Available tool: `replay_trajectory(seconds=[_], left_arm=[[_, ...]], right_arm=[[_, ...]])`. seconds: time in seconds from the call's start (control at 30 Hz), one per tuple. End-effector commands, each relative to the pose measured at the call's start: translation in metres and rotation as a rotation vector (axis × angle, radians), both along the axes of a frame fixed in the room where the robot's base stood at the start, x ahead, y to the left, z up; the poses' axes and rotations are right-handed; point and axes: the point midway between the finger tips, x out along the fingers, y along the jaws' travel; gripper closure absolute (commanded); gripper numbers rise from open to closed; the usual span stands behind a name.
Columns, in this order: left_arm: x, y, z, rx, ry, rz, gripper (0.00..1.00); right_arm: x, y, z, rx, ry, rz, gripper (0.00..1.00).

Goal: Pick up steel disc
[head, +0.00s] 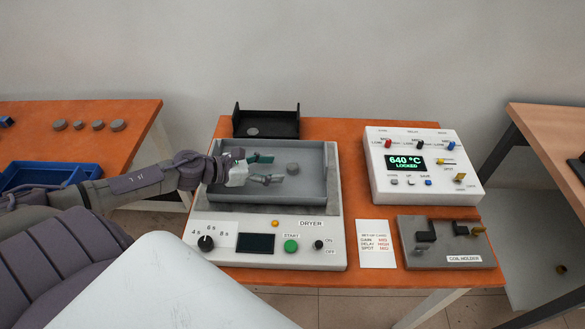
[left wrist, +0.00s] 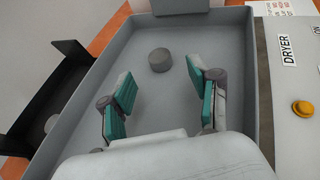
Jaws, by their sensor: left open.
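A small grey steel disc (head: 292,169) lies on the floor of the grey dryer tray (head: 331,190). My left gripper (head: 272,168) reaches into the tray from the left, with its green-padded fingers open and empty. The disc is just beyond the fingertips, to their right in the head view. In the left wrist view the disc (left wrist: 159,60) sits ahead of the open fingers (left wrist: 160,85), roughly midway between their lines, not touching either. My right gripper is not in view.
The tray walls surround my left gripper. A black bin (head: 268,122) behind holds another disc (head: 252,132). More discs (head: 98,125) lie on the left table near a blue bin (head: 50,176). A white controller (head: 424,165) and coil holder (head: 446,243) stand at right.

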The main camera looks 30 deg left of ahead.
Motion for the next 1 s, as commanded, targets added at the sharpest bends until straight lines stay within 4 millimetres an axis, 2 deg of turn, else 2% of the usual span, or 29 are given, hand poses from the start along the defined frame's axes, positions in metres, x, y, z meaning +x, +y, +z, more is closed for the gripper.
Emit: replay_trajectory(seconds=[0.4,0.73,0.77,1.0], left_arm=[[0.036,-0.022,-0.014,-0.002,-0.002,0.000,0.38],[0.039,-0.025,-0.018,0.000,0.000,0.000,0.38],[0.039,-0.025,-0.018,0.000,0.000,0.000,0.42],[0.039,-0.024,-0.018,0.000,0.000,0.000,0.82]], right_arm=[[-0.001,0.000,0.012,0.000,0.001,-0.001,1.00],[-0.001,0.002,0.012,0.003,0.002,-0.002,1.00],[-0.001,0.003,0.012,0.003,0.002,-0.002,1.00],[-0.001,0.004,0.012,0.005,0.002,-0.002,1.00]])
